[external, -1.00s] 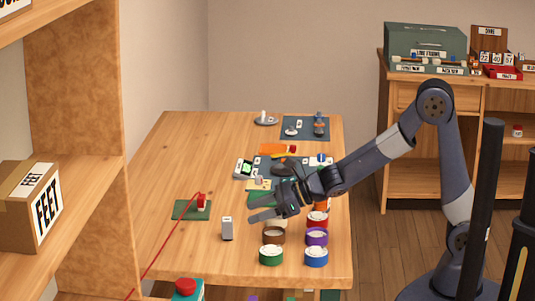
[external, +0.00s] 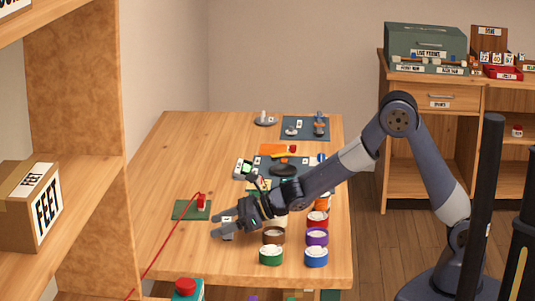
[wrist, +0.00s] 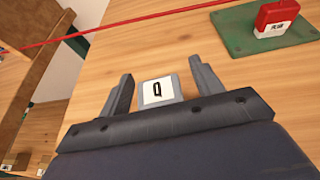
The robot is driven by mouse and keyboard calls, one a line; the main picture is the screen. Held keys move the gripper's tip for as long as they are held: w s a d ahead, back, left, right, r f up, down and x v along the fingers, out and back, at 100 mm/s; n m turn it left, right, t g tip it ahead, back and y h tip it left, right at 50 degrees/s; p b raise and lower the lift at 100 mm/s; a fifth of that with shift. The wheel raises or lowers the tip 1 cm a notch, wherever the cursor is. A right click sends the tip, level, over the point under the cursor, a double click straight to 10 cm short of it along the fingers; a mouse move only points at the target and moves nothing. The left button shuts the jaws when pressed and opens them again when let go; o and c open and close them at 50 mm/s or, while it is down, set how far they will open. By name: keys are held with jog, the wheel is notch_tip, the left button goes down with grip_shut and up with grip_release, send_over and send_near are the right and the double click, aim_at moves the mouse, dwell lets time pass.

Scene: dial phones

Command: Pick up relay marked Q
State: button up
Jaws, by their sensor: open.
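The relay marked Q (wrist: 158,92) is a small grey block with a white label bearing a black Q. In the wrist view it stands between my two open fingers, with a gap visible on each side. In the external view the relay (external: 228,236) is mostly hidden behind my gripper (external: 224,224). In the wrist view my gripper (wrist: 163,90) is open, with one finger on either side of the relay. Its lower part is hidden by the gripper body.
A green mat (external: 191,210) with a red block (external: 201,201) and a red cord lies left of my gripper. Several coloured round tins, including a brown one (external: 273,236) and a green one (external: 271,255), stand to the right. The table's left part is clear.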

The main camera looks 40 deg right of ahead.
jog(key=shift+w+a+f, duration=0.1)
jog(key=shift+w+a, duration=0.05)
jog(key=shift+a, duration=0.05)
jog(key=shift+c, duration=0.2)
jog(key=c, duration=1.1)
